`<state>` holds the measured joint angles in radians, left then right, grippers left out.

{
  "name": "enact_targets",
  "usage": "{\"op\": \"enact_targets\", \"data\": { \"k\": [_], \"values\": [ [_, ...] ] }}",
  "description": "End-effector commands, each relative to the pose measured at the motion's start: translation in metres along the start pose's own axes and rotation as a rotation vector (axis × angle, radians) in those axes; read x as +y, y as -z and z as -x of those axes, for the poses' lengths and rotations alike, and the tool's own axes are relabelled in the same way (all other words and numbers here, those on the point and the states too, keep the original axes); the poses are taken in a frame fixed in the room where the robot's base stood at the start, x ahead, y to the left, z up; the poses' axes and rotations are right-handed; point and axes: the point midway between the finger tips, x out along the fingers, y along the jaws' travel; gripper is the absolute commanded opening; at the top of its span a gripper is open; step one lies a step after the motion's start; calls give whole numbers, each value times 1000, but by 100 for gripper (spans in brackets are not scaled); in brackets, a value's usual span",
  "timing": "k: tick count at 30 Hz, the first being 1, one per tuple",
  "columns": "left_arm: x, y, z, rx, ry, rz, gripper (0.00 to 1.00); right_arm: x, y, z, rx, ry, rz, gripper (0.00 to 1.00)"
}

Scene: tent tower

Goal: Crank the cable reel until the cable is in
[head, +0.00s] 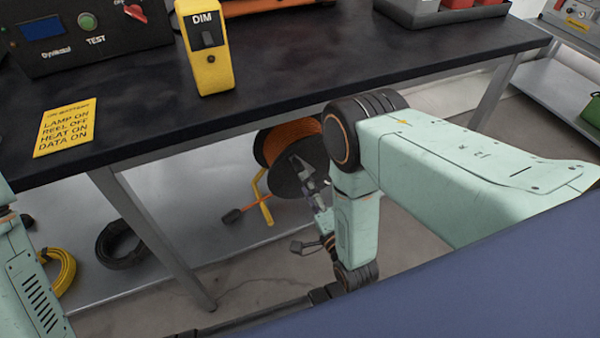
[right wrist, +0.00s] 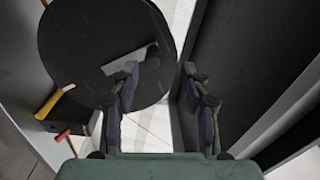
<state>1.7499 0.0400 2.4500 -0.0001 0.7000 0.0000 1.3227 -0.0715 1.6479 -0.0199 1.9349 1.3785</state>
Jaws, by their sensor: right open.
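The cable reel (head: 299,178) stands on the shelf under the dark bench, with orange cable (head: 290,141) wound on it. Its black side disc (right wrist: 90,35) fills the upper left of the right wrist view. A grey crank arm (right wrist: 122,63) lies across the disc and ends in a dark knob (right wrist: 153,53). My right gripper (right wrist: 163,80) is open in front of the disc. The left finger overlaps the crank arm near the knob; whether they touch cannot be told. In the head view the right gripper (head: 314,182) is small beside the reel. My left gripper is out of view.
A bench leg (head: 160,240) stands left of the reel. A black coil (head: 122,246) and yellow coil (head: 58,270) lie on the lower shelf (head: 190,170). A yellow card (head: 64,127) and yellow DIM box (head: 207,60) are on the bench top (head: 300,70).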

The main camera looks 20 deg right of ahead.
Motion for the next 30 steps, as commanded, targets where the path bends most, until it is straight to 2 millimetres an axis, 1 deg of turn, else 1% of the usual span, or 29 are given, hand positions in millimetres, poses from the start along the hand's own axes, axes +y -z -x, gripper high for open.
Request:
{"op": "enact_targets", "data": {
  "k": [1,3,9,12,15,19,23,26,30],
  "values": [
    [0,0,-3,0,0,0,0,2,-1,0,2,-3,102,46],
    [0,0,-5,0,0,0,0,2,-1,0,4,-9,253,46],
    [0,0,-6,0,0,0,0,4,1,5,6,-37,685,46],
    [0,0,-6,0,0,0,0,6,2,7,4,-49,884,46],
    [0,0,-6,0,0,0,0,6,3,8,1,-55,1044,46],
    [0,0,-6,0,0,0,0,6,4,8,-1,-57,1172,46],
    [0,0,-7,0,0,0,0,7,4,5,-2,-56,1218,46],
    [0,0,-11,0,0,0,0,8,4,-5,0,-54,1220,46],
    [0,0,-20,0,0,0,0,9,4,-28,1,-53,1219,46]
  ]
}}
